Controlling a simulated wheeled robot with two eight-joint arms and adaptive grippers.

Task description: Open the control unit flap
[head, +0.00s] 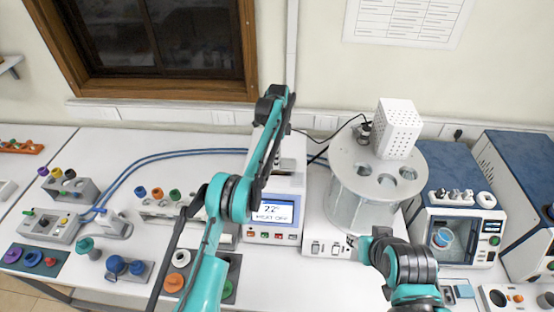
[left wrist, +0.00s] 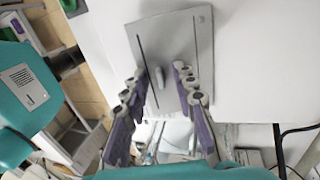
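The control unit (head: 270,208) is a white box with a lit display reading "HEAT OFF" and small coloured buttons below it. In the left wrist view, a grey panel (left wrist: 180,35), which looks like its flap, has two dark slots and a small raised grey handle (left wrist: 158,78). My left gripper (left wrist: 160,84) is open, its purple-padded fingers on either side of the handle, with visible gaps. In the head view my left arm passes in front of the unit and hides part of it. My right arm is at the lower right; its fingers cannot be made out.
A glass bath (head: 362,195) with a holed lid and white top box stands right of the unit. A blue-framed machine (head: 489,243) is farther right. Racks with coloured caps (head: 75,190) and blue hoses (head: 150,162) lie left. A window and wall are behind.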

